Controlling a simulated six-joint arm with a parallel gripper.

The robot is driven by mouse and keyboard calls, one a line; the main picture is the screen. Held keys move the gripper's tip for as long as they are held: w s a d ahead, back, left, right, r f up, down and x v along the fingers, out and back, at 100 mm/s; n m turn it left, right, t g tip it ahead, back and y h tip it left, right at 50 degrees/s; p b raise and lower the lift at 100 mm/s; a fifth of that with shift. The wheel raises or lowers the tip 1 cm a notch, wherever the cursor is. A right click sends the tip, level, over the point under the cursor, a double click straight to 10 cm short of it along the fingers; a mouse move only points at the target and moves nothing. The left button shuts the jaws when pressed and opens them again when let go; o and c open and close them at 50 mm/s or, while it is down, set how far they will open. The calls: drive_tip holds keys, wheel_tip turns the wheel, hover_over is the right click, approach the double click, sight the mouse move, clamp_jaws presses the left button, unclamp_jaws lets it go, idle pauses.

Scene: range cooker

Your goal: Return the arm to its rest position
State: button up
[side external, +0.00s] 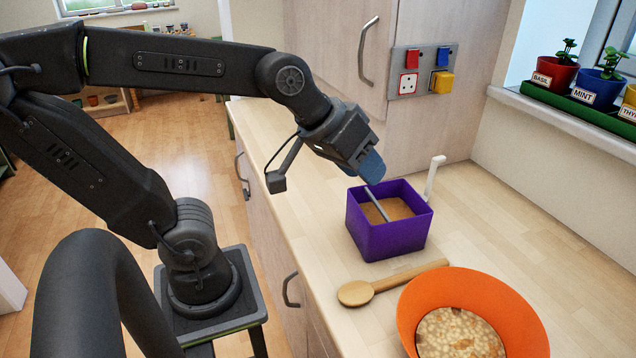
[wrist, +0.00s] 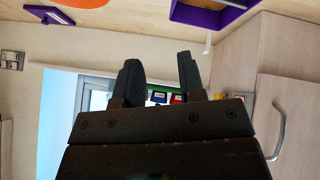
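My gripper (side external: 370,168) is above the worktop, just above and behind the near rim of a purple square box (side external: 388,240). In the wrist view its two dark fingers (wrist: 160,82) stand apart with nothing held between them. The box holds a brown-orange filling (side external: 388,210), and a thin grey handle (side external: 377,204) leans out of it, its upper end close below the fingertips. Part of the box shows at the top of the wrist view (wrist: 205,16).
An orange bowl (side external: 530,325) of beans and a wooden spoon (side external: 390,283) lie nearer the camera. A white upright post (side external: 434,176) stands behind the box. Cupboard doors (side external: 440,130), a socket panel (side external: 422,71) and a sill with herb pots (side external: 597,86) border the worktop. Open floor (side external: 190,140) lies left.

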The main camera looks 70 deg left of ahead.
drive_tip(key=s+a+f+m+g+y, duration=0.1)
drive_tip(key=s+a+f+m, duration=0.1)
drive_tip(key=s, duration=0.4)
drive_tip(key=shift+f+m+g, duration=0.4)
drive_tip(key=shift+f, duration=0.25)
